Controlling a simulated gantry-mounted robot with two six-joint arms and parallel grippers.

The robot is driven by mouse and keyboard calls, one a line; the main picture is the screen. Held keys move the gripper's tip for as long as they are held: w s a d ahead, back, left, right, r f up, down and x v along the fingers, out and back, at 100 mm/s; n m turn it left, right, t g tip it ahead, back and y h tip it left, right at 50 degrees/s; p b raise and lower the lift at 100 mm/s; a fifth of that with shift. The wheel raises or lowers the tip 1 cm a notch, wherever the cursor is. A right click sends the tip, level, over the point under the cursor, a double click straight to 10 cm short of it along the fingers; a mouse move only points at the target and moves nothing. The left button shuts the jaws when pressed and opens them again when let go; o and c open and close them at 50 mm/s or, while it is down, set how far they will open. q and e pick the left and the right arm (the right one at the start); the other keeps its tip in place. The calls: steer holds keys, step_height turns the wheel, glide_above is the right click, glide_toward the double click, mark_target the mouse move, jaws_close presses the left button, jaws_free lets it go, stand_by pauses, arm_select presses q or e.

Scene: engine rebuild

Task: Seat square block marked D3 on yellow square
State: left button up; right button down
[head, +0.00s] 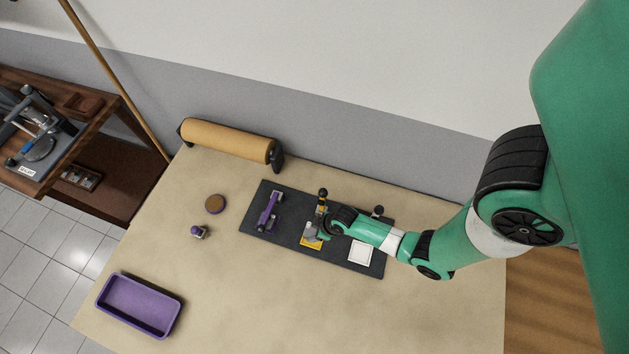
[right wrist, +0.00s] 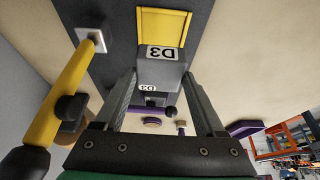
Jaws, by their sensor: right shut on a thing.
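The grey square block marked D3 (right wrist: 162,66) is between the fingers of my right gripper (right wrist: 160,82), which is shut on it. Its D3 labels face the right wrist camera. The yellow square (right wrist: 166,24) lies on the dark mat just beyond the block in that view, and the block covers part of its near edge. In the head view the yellow square (head: 311,243) shows just below my right gripper (head: 315,231). I cannot tell whether the block touches it. My left gripper is not in view.
A yellow handle with black knobs (right wrist: 68,85) stands close beside the right gripper. The dark mat (head: 285,238) also bears a purple part (head: 269,211) and a white square (head: 360,253). A purple tray (head: 139,332) stands at front left. The table's front middle is clear.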

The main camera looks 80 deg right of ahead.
steer(key=shift+f+b, duration=2.3)
steer(key=shift+f, duration=0.05)
steer(key=shift+f+b, duration=0.65)
steer(key=shift+f, duration=0.1)
steer(key=shift+f, duration=0.3)
jaws_free()
steer(key=p+v, duration=0.6)
steer(key=v, duration=0.5)
steer(key=shift+s+r, duration=0.2)
steer(key=shift+r, duration=0.05)
